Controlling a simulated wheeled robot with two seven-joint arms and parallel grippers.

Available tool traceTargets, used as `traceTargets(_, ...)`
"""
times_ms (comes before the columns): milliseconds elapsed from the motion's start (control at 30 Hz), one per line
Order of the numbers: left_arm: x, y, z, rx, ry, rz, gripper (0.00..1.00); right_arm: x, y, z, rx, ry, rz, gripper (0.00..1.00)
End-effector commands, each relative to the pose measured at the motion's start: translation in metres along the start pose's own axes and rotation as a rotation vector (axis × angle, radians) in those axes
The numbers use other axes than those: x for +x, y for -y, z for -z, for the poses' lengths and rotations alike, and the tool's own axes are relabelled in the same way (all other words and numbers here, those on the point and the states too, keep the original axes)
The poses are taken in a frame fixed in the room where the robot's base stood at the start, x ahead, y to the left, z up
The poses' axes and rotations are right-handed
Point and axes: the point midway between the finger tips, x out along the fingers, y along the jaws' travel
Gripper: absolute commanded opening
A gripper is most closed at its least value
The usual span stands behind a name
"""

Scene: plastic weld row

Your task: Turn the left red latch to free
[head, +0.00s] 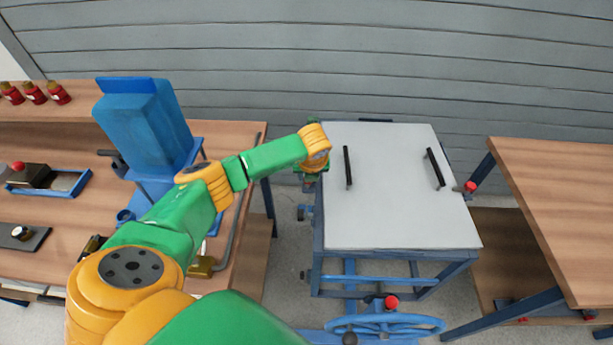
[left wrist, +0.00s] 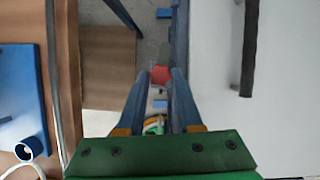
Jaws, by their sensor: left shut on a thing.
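The left red latch (left wrist: 160,75) shows in the left wrist view as a red knob at the tips of my left gripper's fingers. My left gripper (left wrist: 163,82) is shut on it; its two fingers stand one on each side. In the head view my left gripper (head: 309,183) hangs at the left edge of the white-topped stand (head: 400,225), and it hides the left latch there. I cannot tell the latch's turn angle. A second red latch (head: 470,187) sits at the stand's right edge. My right gripper is not in view.
Two black handles (head: 348,167) (head: 435,168) stand on the white top. A blue handwheel (head: 405,325) and a red knob (head: 391,302) are at its front. A wooden bench with a blue machine (head: 147,130) lies left, another wooden table (head: 565,200) right.

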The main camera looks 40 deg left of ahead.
Motion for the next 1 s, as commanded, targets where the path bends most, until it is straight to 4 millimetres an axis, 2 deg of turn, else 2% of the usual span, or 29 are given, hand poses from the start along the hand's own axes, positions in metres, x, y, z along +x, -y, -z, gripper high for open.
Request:
traceTargets(333,0.0017,0.0037,0.0038,-0.115,-0.010,-0.046,0.00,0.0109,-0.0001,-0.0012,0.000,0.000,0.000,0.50)
traceTargets(900,0.0010,0.0039,0.0040,-0.136,-0.011,-0.056,0.00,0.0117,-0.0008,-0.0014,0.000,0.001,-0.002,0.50)
traceTargets(933,0.0010,0.0039,0.0039,-0.136,-0.011,-0.056,0.42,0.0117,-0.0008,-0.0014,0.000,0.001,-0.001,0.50)
traceTargets(1000,0.0009,0.0036,0.0034,-0.137,-0.010,-0.056,0.61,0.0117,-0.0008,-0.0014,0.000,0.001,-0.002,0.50)
